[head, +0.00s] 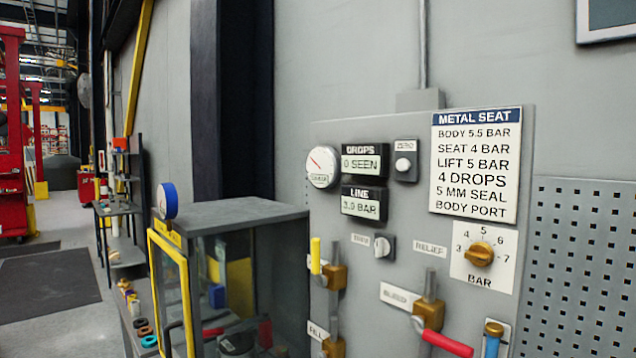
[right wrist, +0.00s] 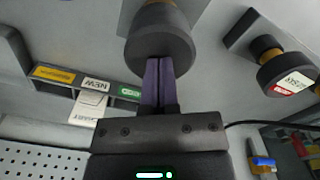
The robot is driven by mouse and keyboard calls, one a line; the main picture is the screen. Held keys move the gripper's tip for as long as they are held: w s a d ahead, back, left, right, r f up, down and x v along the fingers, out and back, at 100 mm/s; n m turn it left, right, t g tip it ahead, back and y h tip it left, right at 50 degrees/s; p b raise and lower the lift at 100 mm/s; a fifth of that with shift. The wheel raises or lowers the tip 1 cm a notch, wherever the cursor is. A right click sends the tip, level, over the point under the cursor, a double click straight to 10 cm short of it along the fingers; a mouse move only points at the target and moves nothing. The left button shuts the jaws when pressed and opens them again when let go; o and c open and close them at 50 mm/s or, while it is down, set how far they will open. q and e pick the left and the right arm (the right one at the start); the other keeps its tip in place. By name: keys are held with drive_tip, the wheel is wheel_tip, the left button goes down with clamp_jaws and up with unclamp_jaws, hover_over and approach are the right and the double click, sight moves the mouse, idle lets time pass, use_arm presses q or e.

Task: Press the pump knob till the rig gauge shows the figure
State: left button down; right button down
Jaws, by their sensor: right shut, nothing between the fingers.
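The rig gauge (head: 322,167) is a round white dial with a red needle on the grey panel. The LINE display (head: 363,203) below and right of it appears to read 3.9 BAR. In the right wrist view my right gripper (right wrist: 158,63) is shut and empty, its purple fingertips at a dark round knob (right wrist: 160,30). The tips overlap the knob's lower edge; I cannot tell whether they touch. No label on this knob is readable. A second dark knob (right wrist: 287,72) with a red and white label is to the right. Neither gripper shows in the head view.
A METAL SEAT card (head: 475,165) lists figures such as BODY 5.5 BAR and SEAT 4 BAR. Below it is a brass BAR dial (head: 480,254). A glass-sided cabinet (head: 225,215) stands left of the panel. A labelled rack (right wrist: 85,87) is left of my right gripper.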

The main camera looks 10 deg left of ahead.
drive_tip(key=shift+f+b, duration=1)
drive_tip(key=shift+f, duration=0.75)
wheel_tip(320, 180, up, 2)
drive_tip(key=p, duration=0.3)
drive_tip(key=shift+r, duration=0.25)
wheel_tip(320, 180, up, 5)
drive_tip(key=p, duration=0.5)
drive_tip(key=shift+p, duration=0.3)
drive_tip(key=shift+f, duration=0.1)
